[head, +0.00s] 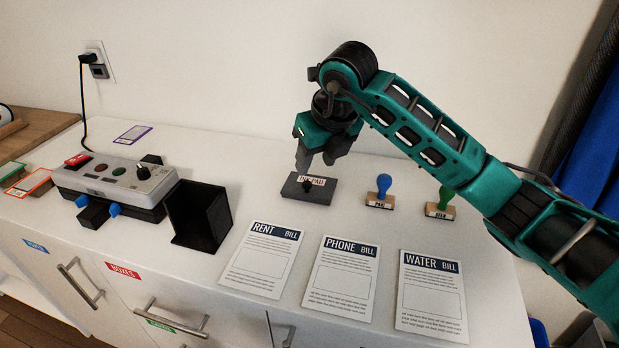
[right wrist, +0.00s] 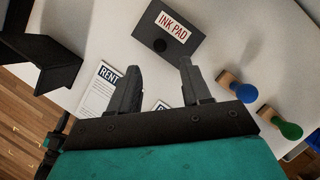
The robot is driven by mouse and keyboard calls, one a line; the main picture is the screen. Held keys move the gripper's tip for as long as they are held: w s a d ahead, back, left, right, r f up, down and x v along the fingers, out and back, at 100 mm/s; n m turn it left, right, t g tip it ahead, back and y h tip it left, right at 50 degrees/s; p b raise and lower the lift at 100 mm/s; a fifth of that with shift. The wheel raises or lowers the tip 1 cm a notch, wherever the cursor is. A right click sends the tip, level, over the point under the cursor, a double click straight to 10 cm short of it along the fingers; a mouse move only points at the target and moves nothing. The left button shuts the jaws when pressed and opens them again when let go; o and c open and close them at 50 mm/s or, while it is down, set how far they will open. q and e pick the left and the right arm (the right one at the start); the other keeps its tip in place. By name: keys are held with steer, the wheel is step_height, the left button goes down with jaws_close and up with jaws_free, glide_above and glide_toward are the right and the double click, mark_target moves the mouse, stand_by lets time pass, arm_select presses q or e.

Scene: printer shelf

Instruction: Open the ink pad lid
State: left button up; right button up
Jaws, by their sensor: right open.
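The ink pad (head: 306,189) is a dark grey flat box with a white label and a small dark knob on its lid. It lies shut on the white cabinet top, and it also shows in the right wrist view (right wrist: 190,32). My right gripper (head: 318,164) hangs above the ink pad at its back edge, fingers pointing down. In the right wrist view its two fingers (right wrist: 157,75) are apart with nothing between them, and the pad lies beyond the fingertips. My left gripper is not in view.
A blue-handled stamp (head: 379,190) and a green-handled stamp (head: 441,204) stand right of the pad. Rent (head: 262,260), phone (head: 341,278) and water (head: 431,295) bills lie in front. A black open box (head: 198,215) and a grey button device (head: 115,185) stand left.

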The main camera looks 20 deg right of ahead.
mark_target(307, 184)
steer(key=x, duration=0.7)
steer(key=shift+b, duration=0.4)
jaws_close()
